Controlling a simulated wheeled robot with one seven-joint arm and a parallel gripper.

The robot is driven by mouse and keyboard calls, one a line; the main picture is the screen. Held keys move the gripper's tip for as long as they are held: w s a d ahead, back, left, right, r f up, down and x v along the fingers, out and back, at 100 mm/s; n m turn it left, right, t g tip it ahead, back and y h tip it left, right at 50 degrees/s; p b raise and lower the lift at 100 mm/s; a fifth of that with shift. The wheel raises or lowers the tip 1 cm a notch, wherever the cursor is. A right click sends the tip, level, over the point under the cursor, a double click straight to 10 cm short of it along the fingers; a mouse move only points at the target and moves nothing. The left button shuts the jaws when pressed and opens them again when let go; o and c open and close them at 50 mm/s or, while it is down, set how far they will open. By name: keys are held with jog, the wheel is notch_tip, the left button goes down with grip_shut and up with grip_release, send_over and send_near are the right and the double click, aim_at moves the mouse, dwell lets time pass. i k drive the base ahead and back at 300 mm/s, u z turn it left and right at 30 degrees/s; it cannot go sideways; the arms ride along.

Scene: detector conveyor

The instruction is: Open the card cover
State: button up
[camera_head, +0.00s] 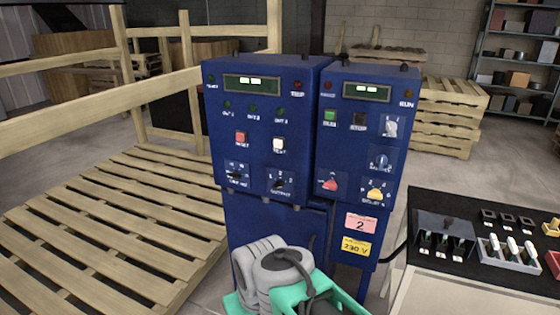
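A dark grey box-like piece, which looks like the card cover (444,223), sits on the black bench top at the right. It has a small knob-like point on it. Several dark upright pieces with pale green and white marks stand along its front edge. I cannot tell how far the cover is open or shut. Parts of what looks like my own arm, grey and teal, show at the bottom centre, left of the bench. My gripper's fingers are not visible.
Two blue control cabinets (262,130) with displays, knobs and buttons stand at the centre. On the bench, a grey tray (519,265) holds several white-and-green pieces. Red (553,262) and yellow (552,228) items lie at its right edge. A wooden pallet (120,215) and railing fill the left.

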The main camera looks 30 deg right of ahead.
aim_at(429, 222)
jog(key=z, duration=1.6)
jog(key=k, duration=1.1)
jog(key=z, duration=0.25)
jog(key=i, duration=1.5)
jog(key=u, duration=0.7)
jog(key=i, duration=0.5)
